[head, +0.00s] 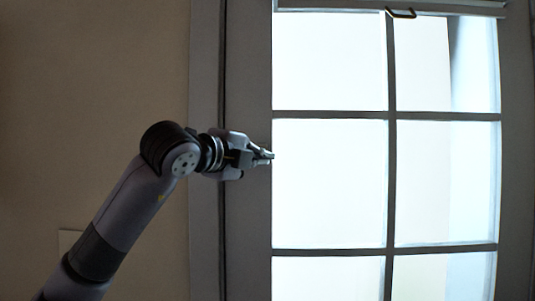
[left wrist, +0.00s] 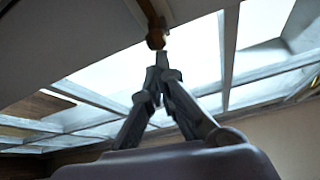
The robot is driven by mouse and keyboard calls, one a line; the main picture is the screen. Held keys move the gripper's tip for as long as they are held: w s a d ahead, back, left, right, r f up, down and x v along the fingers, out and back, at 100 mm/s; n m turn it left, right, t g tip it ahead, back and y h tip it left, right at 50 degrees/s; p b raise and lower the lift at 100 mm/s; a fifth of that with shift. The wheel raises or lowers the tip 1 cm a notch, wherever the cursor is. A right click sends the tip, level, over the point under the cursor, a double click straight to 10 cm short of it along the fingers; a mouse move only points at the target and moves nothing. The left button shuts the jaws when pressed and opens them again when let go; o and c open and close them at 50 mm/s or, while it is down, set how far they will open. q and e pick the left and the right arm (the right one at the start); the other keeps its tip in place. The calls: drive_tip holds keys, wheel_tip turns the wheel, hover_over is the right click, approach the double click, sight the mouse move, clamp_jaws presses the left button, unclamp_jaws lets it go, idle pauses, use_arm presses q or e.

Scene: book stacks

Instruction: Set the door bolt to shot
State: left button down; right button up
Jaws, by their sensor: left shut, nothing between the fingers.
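The glazed door (head: 248,80) has a dark frame and several bright panes. My left gripper (head: 269,156) comes in from the left, in front of the door's left stile, its tips at the edge of the middle-left pane. In the left wrist view its fingers (left wrist: 162,65) are closed together with nothing between them. A brown, brass-like piece with a rounded end (left wrist: 155,39) sits just beyond the fingertips; it may be the door bolt. I cannot tell whether the tips touch it, or how the bolt is set. The gripper hides that part of the stile in the head view.
A plain beige wall (head: 100,70) is left of the door. A pale plate (head: 68,240) on the wall is partly hidden behind my arm. A small dark handle (head: 401,13) shows at the top of the door, by a pale horizontal bar (head: 450,6).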

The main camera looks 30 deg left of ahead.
use_arm(q)
drive_tip(key=a, duration=0.1)
drive_tip(key=s+a+b, duration=0.1)
drive_tip(key=s+a, duration=0.1)
drive_tip(key=a, duration=0.1)
drive_tip(key=shift+b, duration=0.35)
drive_tip(key=shift+w, duration=0.1)
drive_tip(key=s, duration=1.2)
drive_tip(key=shift+a+r, duration=0.35)
drive_tip(key=shift+a, duration=0.05)
